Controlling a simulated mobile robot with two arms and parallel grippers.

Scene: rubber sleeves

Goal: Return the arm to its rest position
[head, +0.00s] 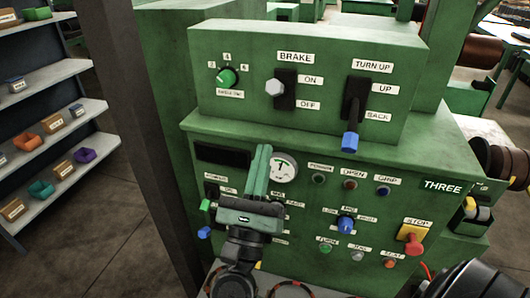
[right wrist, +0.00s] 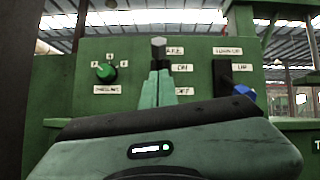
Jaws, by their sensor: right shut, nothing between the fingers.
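My right gripper (head: 263,150) stands in front of the lower face of the green machine panel (head: 300,125), fingers pointing up, beside the round white gauge (head: 285,166). Its two green fingers are together with nothing between them; they also show shut in the right wrist view (right wrist: 158,74). In that view the grey knob of the brake lever (right wrist: 158,42) appears just above the fingertips. In the head view the brake lever's knob (head: 274,87) is clear of the gripper, near the ON label. My left gripper is not in view.
The TURN UP lever (head: 350,140) has its blue handle low, by BACK. A green rotary knob (head: 227,77) sits at upper left, a red STOP button (head: 413,248) at lower right. The gripper hides some lower-panel controls. Shelves with small bins (head: 45,190) stand left across open floor.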

